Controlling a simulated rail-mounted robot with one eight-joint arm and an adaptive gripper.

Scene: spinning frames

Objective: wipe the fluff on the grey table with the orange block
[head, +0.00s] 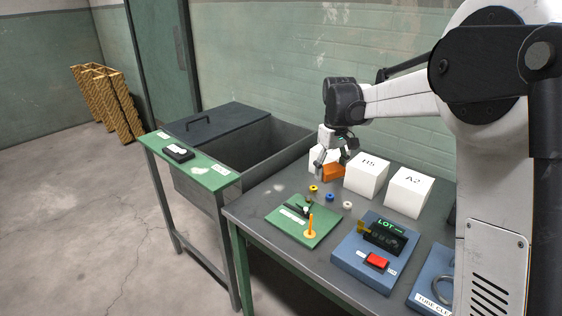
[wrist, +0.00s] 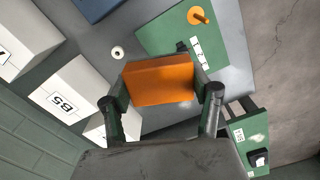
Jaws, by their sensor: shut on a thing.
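The orange block (head: 333,172) is between the fingers of my gripper (head: 334,160), at the back of the grey table (head: 262,212). In the wrist view the block (wrist: 160,80) fills the space between the two dark fingers, which are shut on it. I cannot tell whether its underside touches the table. A faint pale patch, which looks like the fluff (head: 279,188), lies on the table to the left of the block.
White boxes (head: 367,176) stand right of and behind the block. Small coloured rings (head: 330,197) and a green board with an orange peg (head: 289,223) lie in front. A blue device (head: 372,250) is front right. An open grey bin (head: 243,150) stands left.

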